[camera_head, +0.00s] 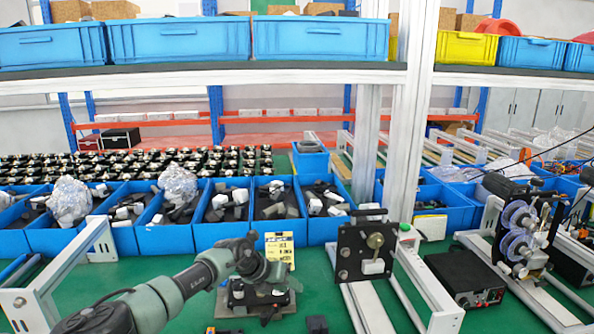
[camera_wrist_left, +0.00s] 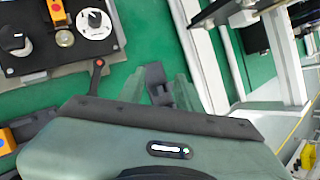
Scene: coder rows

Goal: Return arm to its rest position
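My left arm comes in from the lower left in the head view, and its gripper (camera_head: 268,272) hangs above a small dark fixture (camera_head: 258,297) on the green bench. In the left wrist view the two green fingers of the left gripper (camera_wrist_left: 160,88) stand apart. A dark piece (camera_wrist_left: 156,78) shows between them; I cannot tell whether it touches them. The fixture, with a white dial and a black knob, also shows in the left wrist view (camera_wrist_left: 92,52), off to the side of the fingers. My right gripper is not in view.
A row of blue bins (camera_head: 167,238) with grey and white parts stands behind the arm. A black plate stand (camera_head: 357,252) on rails is to the right, then a black box (camera_head: 464,278) and a spool machine (camera_head: 521,232). A shelf (camera_head: 200,78) crosses above.

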